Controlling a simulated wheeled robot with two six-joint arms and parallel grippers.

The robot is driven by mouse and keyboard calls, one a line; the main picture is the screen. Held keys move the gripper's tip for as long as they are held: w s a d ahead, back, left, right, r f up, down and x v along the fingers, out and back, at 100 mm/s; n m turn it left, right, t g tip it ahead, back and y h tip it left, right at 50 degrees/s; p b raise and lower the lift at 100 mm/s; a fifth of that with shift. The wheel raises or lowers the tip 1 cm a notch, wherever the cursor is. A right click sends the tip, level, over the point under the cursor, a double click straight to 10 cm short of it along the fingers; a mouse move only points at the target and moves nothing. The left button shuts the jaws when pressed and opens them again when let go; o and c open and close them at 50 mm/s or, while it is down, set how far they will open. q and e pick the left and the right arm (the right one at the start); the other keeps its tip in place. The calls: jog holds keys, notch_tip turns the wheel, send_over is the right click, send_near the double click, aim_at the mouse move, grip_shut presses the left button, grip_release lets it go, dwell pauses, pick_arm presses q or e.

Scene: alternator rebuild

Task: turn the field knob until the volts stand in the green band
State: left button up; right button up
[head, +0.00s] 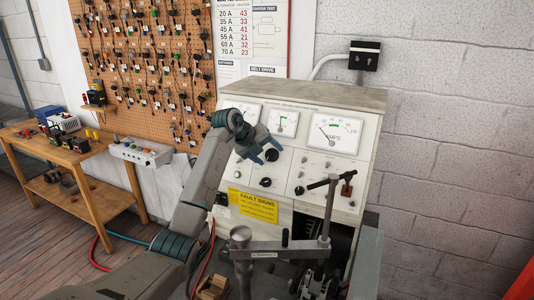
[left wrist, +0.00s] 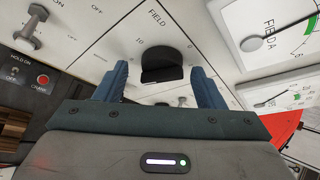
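The black field knob (left wrist: 161,65) is on the pale panel under the word FIELD, in the left wrist view. My left gripper (left wrist: 160,82) is open, its blue fingers on either side of the knob with gaps showing. In the head view my left gripper (head: 265,152) is at the panel front and hides the knob. A middle meter (head: 283,121) has a small green mark and a needle near upright; its label is too small to read, so I cannot tell if it shows volts. My right gripper is not in view.
The test bench panel (head: 318,163) also carries an AMPS meter (head: 332,133), other knobs and switches. A clamp with a T-handle (head: 325,184) and a steel post (head: 241,250) stand in front. A wooden table (head: 95,160) is at the left.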

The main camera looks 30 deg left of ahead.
pick_arm(q)
jog(key=shift+r, duration=0.1)
jog(key=shift+s+a+r+b, duration=0.15)
jog(key=shift+s+a+b, duration=0.1)
jog(key=shift+b, duration=0.1)
jog(key=b+v, duration=0.4)
jog(key=v, duration=0.6)
jog(key=shift+b, duration=0.35)
jog(key=shift+d, duration=0.1)
